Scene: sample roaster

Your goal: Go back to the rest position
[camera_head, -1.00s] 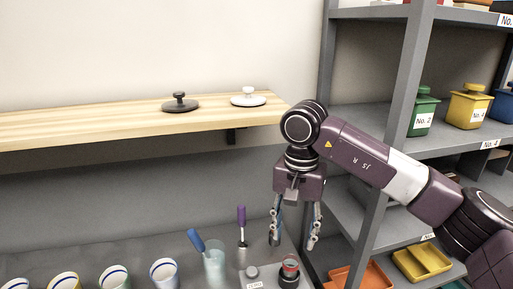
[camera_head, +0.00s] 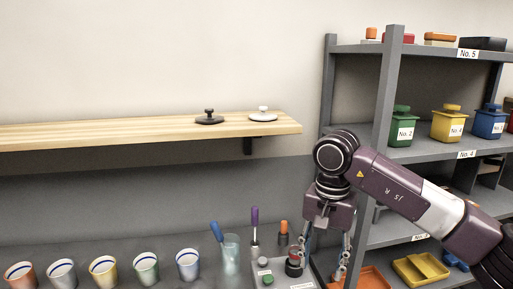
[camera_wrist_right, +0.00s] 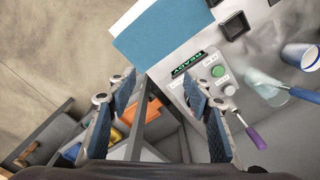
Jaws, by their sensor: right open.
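My right gripper (camera_head: 322,262) hangs pointing down at the right end of the grey counter, in front of the shelf rack. Its fingers are apart with nothing between them. In the right wrist view my right gripper (camera_wrist_right: 160,112) also shows open and empty, above the edge between the control panel and the shelf trays. My left gripper is in neither view.
A wooden shelf (camera_head: 150,132) holds a black lid (camera_head: 209,118) and a white lid (camera_head: 262,115). Several cups (camera_head: 146,266) stand in a row on the counter. A control box (camera_head: 280,277) sits beside my gripper. The shelf rack (camera_head: 386,85) holds coloured bins.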

